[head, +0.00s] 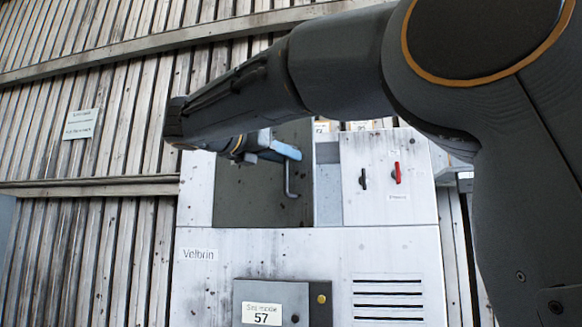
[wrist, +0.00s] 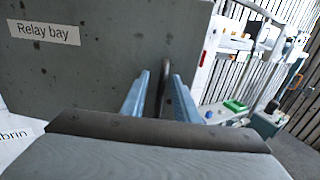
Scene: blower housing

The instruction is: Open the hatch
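The hatch (head: 235,200) is a dark grey panel on the pale housing. In the wrist view the hatch (wrist: 100,70) carries a "Relay bay" label. It appears ajar, with a pale recess (head: 328,190) along its right edge in the head view. Its bar handle (head: 289,183) is grey and bent. My gripper (head: 285,152) is at the upper part of the handle. In the wrist view its blue fingers (wrist: 161,85) stand apart on either side of the handle (wrist: 166,75), with gaps visible, so it looks open around the bar. Contact with the bar is unclear.
The housing front (head: 300,255) has a black knob (head: 363,179) and a red knob (head: 397,172) right of the recess. Below is a grey box (head: 280,303) marked 57, beside vent slots (head: 388,298). A slatted wall (head: 90,240) stands behind.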

